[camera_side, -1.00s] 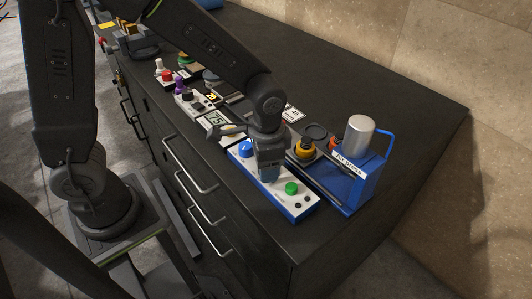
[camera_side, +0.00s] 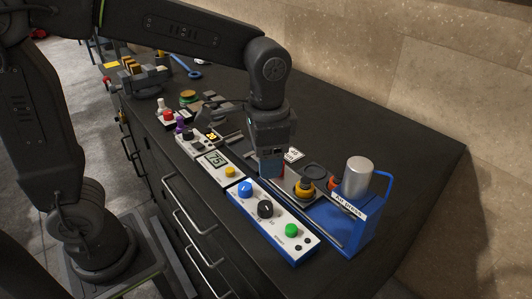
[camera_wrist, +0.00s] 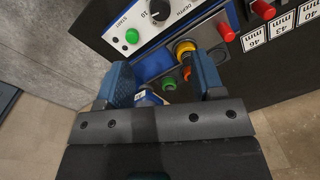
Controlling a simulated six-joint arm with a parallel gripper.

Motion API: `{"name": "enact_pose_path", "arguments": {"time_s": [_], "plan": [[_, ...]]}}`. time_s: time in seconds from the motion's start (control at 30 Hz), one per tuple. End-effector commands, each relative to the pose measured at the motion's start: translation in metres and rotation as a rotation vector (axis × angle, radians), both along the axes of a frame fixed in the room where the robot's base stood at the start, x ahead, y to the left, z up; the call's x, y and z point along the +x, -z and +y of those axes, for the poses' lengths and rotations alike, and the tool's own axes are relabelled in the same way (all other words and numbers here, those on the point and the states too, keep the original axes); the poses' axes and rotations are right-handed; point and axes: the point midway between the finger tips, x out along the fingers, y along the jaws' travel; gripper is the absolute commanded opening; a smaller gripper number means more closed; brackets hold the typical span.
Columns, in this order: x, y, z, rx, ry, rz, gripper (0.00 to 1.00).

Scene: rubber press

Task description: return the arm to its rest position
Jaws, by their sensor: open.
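My gripper (camera_side: 271,168) hangs pointing down in the side view, over the strip between the control panel and the press. In the wrist view its two blue fingers (camera_wrist: 161,78) are spread wide with no object gripped between them. Parts of the press show beyond and between the fingers. The blue-edged control panel (camera_side: 267,222) lies to the front, with a blue knob (camera_side: 245,188), a black dial (camera_side: 265,208) and a green button (camera_side: 291,230). The gripper sits above and behind the panel, apart from the black dial.
The blue air press (camera_side: 342,216) with its grey cylinder (camera_side: 358,177) stands at the right. A yellow knob (camera_side: 304,187) is close to my gripper. A display box (camera_side: 215,160) and several small fixtures run along the left. The dark counter behind (camera_side: 400,140) is clear.

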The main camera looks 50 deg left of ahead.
Motion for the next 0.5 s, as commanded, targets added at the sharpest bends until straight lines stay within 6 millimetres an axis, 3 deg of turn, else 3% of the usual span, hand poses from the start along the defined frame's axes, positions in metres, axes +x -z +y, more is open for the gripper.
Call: {"name": "enact_pose_path", "arguments": {"time_s": [0.27, 0.37, 0.5], "plan": [[-0.002, -0.001, 0.002, -0.003, -0.008, -0.008, 0.62], [-0.010, -0.009, 0.012, -0.018, -0.041, -0.044, 0.62], [-0.035, -0.023, 0.036, -0.059, -0.139, -0.146, 0.62]]}}
